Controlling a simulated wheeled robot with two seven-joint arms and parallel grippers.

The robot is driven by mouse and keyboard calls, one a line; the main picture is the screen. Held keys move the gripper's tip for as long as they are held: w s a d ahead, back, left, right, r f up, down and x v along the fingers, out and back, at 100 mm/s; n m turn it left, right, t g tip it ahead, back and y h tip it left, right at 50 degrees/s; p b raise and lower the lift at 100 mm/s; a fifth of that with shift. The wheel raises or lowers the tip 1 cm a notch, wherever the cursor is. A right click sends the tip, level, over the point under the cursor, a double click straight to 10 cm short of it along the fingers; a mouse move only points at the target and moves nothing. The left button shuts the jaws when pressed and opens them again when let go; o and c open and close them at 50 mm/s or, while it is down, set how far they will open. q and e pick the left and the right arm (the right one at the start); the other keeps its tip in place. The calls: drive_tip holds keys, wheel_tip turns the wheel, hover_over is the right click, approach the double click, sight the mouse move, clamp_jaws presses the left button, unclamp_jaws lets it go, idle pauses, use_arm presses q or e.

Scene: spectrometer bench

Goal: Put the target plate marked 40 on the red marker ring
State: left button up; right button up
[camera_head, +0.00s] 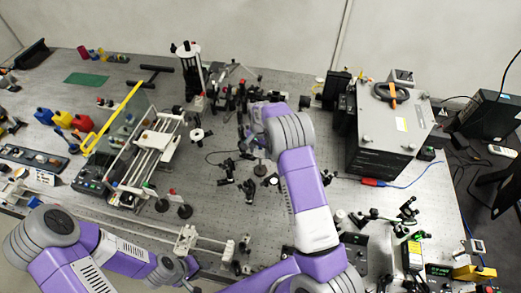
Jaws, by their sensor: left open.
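I cannot make out a target plate marked 40 or a red marker ring; they are too small to tell or hidden. My left gripper (188,281) is low in the picture, at the end of my left arm, in front of the white rail assembly. It is open, though its fingers barely show. My right arm reaches up over the middle of the bench. Its bent joint covers part of the optics there, and I see no fingers of my right gripper.
A perforated bench (335,195) carries several dark optic mounts (248,188) in the middle. A white rail frame (150,150) and yellow bar (112,118) stand left. A large grey box (397,122) stands right. A blue cable (415,181) lies beside it. A green mat (86,79) lies at the back left.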

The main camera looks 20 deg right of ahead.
drive_tip(key=o, duration=0.3)
wheel_tip(320, 180, up, 12)
drive_tip(key=shift+r, duration=0.2)
idle(0.4)
idle(0.4)
